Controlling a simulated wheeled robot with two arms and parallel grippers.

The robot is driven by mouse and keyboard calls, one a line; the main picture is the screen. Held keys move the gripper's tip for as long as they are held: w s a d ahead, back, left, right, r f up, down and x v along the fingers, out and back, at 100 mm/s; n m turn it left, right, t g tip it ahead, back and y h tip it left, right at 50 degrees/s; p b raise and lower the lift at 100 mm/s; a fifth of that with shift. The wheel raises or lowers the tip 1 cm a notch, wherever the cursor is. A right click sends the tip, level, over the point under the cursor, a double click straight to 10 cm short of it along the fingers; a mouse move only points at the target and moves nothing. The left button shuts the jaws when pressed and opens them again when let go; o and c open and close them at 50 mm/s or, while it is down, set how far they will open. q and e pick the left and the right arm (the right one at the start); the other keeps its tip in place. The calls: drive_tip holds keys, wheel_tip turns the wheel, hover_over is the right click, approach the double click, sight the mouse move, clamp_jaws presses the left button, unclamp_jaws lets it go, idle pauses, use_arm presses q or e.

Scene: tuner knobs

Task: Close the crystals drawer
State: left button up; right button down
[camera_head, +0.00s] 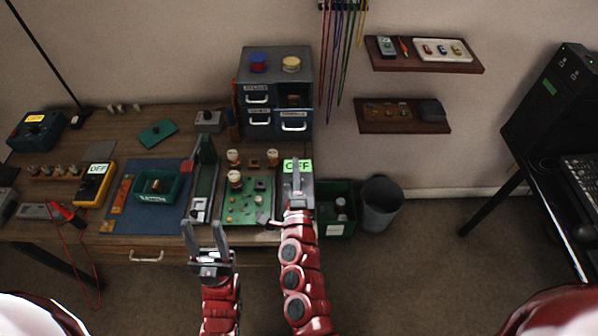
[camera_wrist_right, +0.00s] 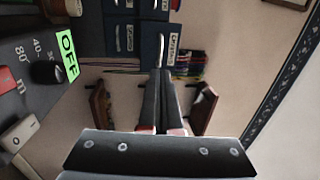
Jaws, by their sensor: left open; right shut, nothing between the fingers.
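A dark blue-grey drawer cabinet (camera_head: 243,75) stands at the back right of the bench. Its lower right drawer front (camera_head: 293,127) has a pale handle and a label that I take to read crystals. This front seems to stand out from its neighbours, but how far I cannot tell. In the right wrist view the labelled drawer (camera_wrist_right: 152,42) is turned sideways, just beyond the fingertips. My right gripper (camera_head: 296,166) is shut and empty, in front of and below the drawer, apart from it. My left gripper (camera_head: 204,230) is open and empty near the bench's front edge.
A meter with a green OFF label (camera_head: 298,166) lies behind my right gripper. A green circuit board (camera_head: 245,205) with several knobs is left of it. A dark green bin (camera_head: 337,222) and a grey bin (camera_head: 380,205) stand right of the bench. Wall shelves (camera_head: 425,66) are at right.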

sight(294, 130)
drive_tip(key=shift+w+a+r+p, duration=0.1)
drive_tip(key=shift+w+r+p, duration=0.15)
drive_tip(key=shift+w+p, duration=0.75)
drive_tip(key=shift+w+d+r+p, duration=0.15)
drive_tip(key=shift+w+r, duration=0.15)
drive_tip(key=shift+w, duration=1.45)
drive_tip(key=shift+w+a+r+p, duration=0.2)
drive_tip(key=shift+w+p, duration=0.4)
drive_tip(key=shift+w, duration=0.75)
